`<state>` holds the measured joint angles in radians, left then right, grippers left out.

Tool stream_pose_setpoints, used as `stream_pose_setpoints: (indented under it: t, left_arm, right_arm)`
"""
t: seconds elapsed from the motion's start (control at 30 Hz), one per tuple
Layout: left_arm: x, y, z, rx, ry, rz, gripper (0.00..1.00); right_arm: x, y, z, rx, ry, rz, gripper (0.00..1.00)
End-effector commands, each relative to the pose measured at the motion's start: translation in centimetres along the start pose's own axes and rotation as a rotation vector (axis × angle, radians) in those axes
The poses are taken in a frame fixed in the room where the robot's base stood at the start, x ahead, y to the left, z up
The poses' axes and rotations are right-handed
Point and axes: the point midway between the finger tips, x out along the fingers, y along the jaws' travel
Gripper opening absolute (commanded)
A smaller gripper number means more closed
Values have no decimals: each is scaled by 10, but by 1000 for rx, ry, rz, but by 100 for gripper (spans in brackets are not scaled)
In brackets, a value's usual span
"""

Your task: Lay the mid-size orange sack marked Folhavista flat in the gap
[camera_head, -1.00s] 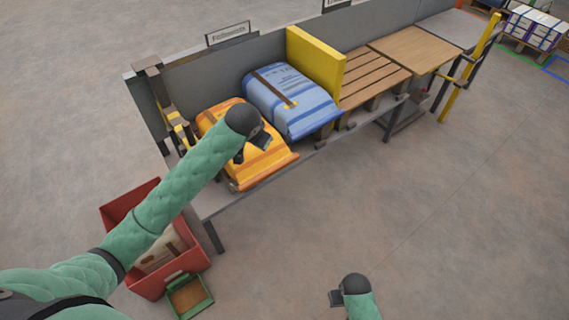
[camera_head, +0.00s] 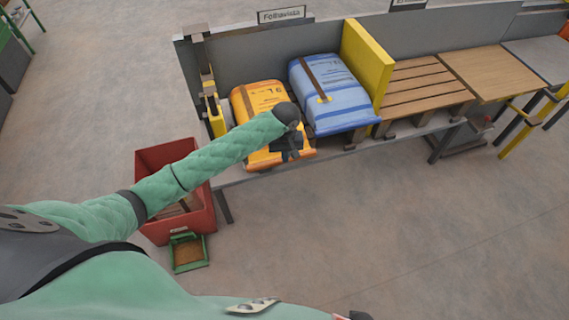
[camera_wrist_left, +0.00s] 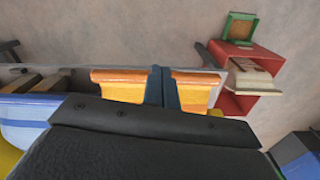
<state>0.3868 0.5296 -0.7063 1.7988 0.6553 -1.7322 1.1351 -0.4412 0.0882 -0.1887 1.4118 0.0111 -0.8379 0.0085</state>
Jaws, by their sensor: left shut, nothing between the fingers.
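The orange sack (camera_head: 260,97) lies flat on the grey bench under the Folhavista sign (camera_head: 282,15). It is between a yellow post (camera_head: 215,115) on its left and the blue sack (camera_head: 333,90) on its right. My left gripper (camera_head: 291,152) is shut and empty over the sack's front end, hiding part of it; I cannot tell if it touches. In the left wrist view the shut fingers (camera_wrist_left: 164,88) stand in front of the orange sack (camera_wrist_left: 197,93), which shows on both sides of them. My right gripper's fingers are out of view.
A yellow divider (camera_head: 366,60) stands right of the blue sack, then a slatted section (camera_head: 425,88) and a wooden top (camera_head: 500,70). A red bin (camera_head: 172,155) and a small green tray (camera_head: 188,251) are on the floor at the left. The floor in front is clear.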

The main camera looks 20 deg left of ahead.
Motion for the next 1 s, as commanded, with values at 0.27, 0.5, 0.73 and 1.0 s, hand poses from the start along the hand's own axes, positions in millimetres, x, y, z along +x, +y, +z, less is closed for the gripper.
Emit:
stream_pose_setpoints:
  t: [0.27,0.5,0.73,1.0]
  left_arm:
    - [0,-1,1,-158,-2,-4,0]
    - [20,-1,1,-167,-3,-6,0]
    - [60,-1,1,-165,-4,-6,0]
    - [97,-2,-7,-166,1,-4,0]
  right_arm:
    - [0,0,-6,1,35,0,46]
    - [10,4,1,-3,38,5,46]
    - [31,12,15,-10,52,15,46]
    - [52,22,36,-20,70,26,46]
